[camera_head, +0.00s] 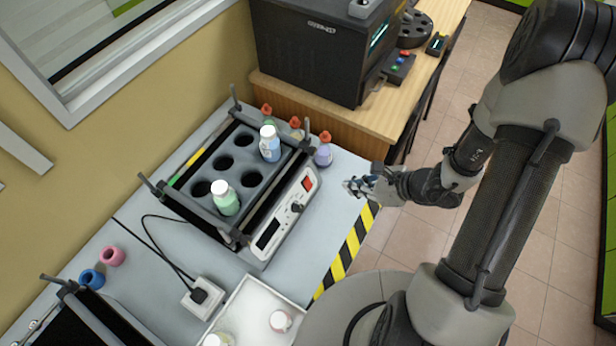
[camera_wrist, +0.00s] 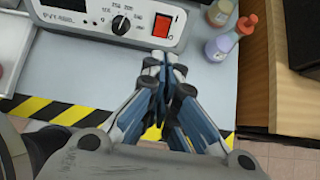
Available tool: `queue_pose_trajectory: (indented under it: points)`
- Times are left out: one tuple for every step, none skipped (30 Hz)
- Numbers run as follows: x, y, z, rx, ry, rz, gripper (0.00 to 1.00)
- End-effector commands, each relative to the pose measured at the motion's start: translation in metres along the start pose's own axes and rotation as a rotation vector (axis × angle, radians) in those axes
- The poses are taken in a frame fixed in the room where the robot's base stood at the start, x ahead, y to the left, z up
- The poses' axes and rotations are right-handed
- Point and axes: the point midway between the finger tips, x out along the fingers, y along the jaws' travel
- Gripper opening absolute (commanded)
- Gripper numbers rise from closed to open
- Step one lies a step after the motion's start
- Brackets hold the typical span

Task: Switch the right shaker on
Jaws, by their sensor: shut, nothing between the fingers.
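The right shaker (camera_head: 251,181) stands on the grey bench in the head view, with a bottle with a blue label (camera_head: 269,144) and a green bottle (camera_head: 225,198) in its holed rack. Its white front panel (camera_head: 285,218) carries a dark display, a black knob (camera_wrist: 121,25) and a red rocker switch (camera_wrist: 163,25). My gripper (camera_head: 352,186) is shut and empty, to the right of the panel near the bench edge. In the wrist view my gripper's fingertips (camera_wrist: 163,66) are just in front of the panel, below the red switch, with a small gap. Whether the switch is pressed cannot be told.
Small flasks (camera_head: 323,151) stand behind the shaker's right end, near a wooden table (camera_head: 350,116) bearing a black machine (camera_head: 312,45). A white tray (camera_head: 255,306), a power socket (camera_head: 203,296) and another shaker (camera_head: 75,318) are at the lower left. Yellow-black tape (camera_head: 346,252) marks the bench edge.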

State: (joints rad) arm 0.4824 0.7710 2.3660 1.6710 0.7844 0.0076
Motion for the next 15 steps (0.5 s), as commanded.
queue_pose_trajectory:
  points:
    - [0.0, 0.0, 0.0, 0.0, 0.0, 0.0, 0.0]
    - [0.0, 0.0, 0.0, 0.0, 0.0, 0.0, 0.0]
    - [0.0, 0.0, 0.0, 0.0, 0.0, 0.0, 0.0]
    - [0.0, 0.0, 0.0, -0.001, 0.0, 0.0, 0.0]
    - [0.0, 0.0, 0.0, -0.001, 0.0, 0.0, 0.0]
    - [0.0, 0.0, 0.0, -0.001, 0.0, 0.0, 0.0]
    - [0.0, 0.0, 0.0, -0.001, 0.0, 0.001, 0.0]
    - [0.001, 0.0, 0.0, -0.001, 0.0, 0.001, 0.0]
    - [0.002, 0.0, 0.0, -0.002, 0.0, 0.001, 0.0]
    - [0.004, 0.0, 0.0, -0.001, -0.001, 0.001, 0.0]
    - [0.006, 0.0, 0.0, -0.002, -0.001, 0.002, 0.0]
    - [0.011, 0.001, 0.0, -0.003, -0.001, 0.004, 0.0]
    - [0.015, 0.001, -0.001, -0.003, -0.001, 0.005, 0.0]
    - [0.019, 0.001, -0.001, -0.003, -0.001, 0.004, 0.0]
    - [0.026, 0.002, -0.001, -0.004, 0.0, 0.006, 0.0]
